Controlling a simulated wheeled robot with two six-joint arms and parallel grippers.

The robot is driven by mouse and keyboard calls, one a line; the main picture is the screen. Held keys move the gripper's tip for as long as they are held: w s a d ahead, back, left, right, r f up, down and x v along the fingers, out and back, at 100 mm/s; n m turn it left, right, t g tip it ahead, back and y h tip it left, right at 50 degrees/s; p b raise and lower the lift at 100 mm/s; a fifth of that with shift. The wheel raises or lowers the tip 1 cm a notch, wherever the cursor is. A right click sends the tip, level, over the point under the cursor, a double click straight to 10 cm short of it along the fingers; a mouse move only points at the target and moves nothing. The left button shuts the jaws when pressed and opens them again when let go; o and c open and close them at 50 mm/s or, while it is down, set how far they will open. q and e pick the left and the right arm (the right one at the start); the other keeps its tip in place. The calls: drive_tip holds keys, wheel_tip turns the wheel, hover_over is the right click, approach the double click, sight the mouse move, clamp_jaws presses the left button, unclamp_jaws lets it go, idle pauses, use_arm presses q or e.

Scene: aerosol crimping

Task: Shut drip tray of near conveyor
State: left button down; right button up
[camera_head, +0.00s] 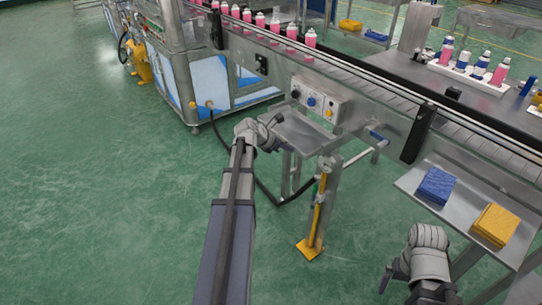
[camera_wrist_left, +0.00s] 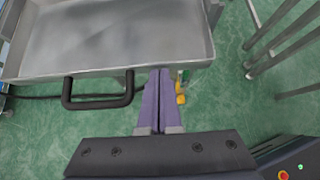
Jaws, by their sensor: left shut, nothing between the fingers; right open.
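The drip tray (camera_head: 303,133) is a shallow grey metal tray that sticks out from under the near conveyor (camera_head: 372,112). In the left wrist view the tray (camera_wrist_left: 115,38) fills the upper left, empty, with a black bar handle (camera_wrist_left: 98,104) on its front wall. My left gripper (camera_head: 275,119) is at the tray's left side in the head view. In the left wrist view its shut, empty fingers (camera_wrist_left: 159,72) point at the tray's front wall, just right of the handle. Whether they touch the wall I cannot tell. My right gripper (camera_head: 385,280) is low at the right, away from the tray.
A control box (camera_head: 318,101) with knobs sits on the conveyor above the tray. A yellow-footed post (camera_head: 315,215) stands below it. A shelf with a blue cloth (camera_head: 436,186) and a yellow cloth (camera_head: 495,224) is at the right. Pink bottles (camera_head: 291,31) ride the conveyor. The left floor is clear.

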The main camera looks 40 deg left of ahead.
sight(323, 135)
use_arm(q)
drive_tip(key=w+d, duration=0.1)
drive_tip(key=w, duration=0.5)
drive_tip(key=w+d, duration=0.2)
drive_tip(key=w, duration=0.3)
drive_tip(key=w+d, duration=0.2)
drive_tip(key=w, duration=0.4)
drive_tip(key=shift+w, duration=0.55)
drive_tip(key=shift+w+r, duration=0.1)
drive_tip(key=s, duration=0.2)
drive_tip(key=s+a, duration=0.1)
drive_tip(key=s, duration=0.1)
drive_tip(key=shift+s, duration=0.35)
drive_tip(key=p+v, duration=0.6)
drive_tip(key=v, duration=0.2)
drive_tip(key=shift+s+a+r, duration=0.1)
drive_tip(key=shift+r, duration=0.1)
drive_tip(key=shift+s+a+r+p, duration=0.2)
drive_tip(key=shift+s+r+p, duration=0.2)
drive_tip(key=shift+s, duration=0.15)
